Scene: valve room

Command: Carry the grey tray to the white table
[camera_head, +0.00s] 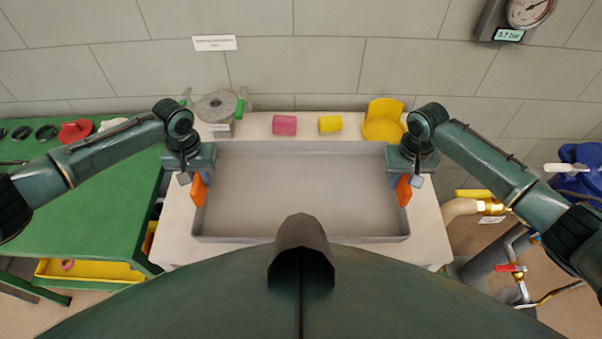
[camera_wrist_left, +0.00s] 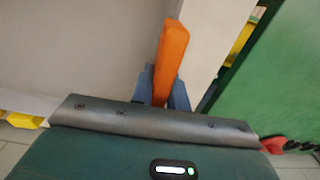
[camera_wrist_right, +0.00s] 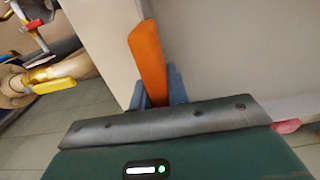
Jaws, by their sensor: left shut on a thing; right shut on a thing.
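The grey tray (camera_head: 300,190) is wide, empty and looks level, with an orange handle on each short side. My left gripper (camera_head: 199,180) is shut on the left handle (camera_head: 198,192), which also shows in the left wrist view (camera_wrist_left: 171,55). My right gripper (camera_head: 402,180) is shut on the right handle (camera_head: 404,193), which also shows in the right wrist view (camera_wrist_right: 148,60). The white table (camera_head: 432,228) lies under the tray and shows around its edges. I cannot tell whether the tray's underside touches the tabletop.
Along the table's back stand a grey flanged valve part (camera_head: 215,106), a pink block (camera_head: 284,125), a yellow block (camera_head: 330,124) and a yellow curved part (camera_head: 383,119), close behind the tray. A green bench (camera_head: 100,200) is at left. Pipes with a red-handled valve (camera_head: 510,268) are at right.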

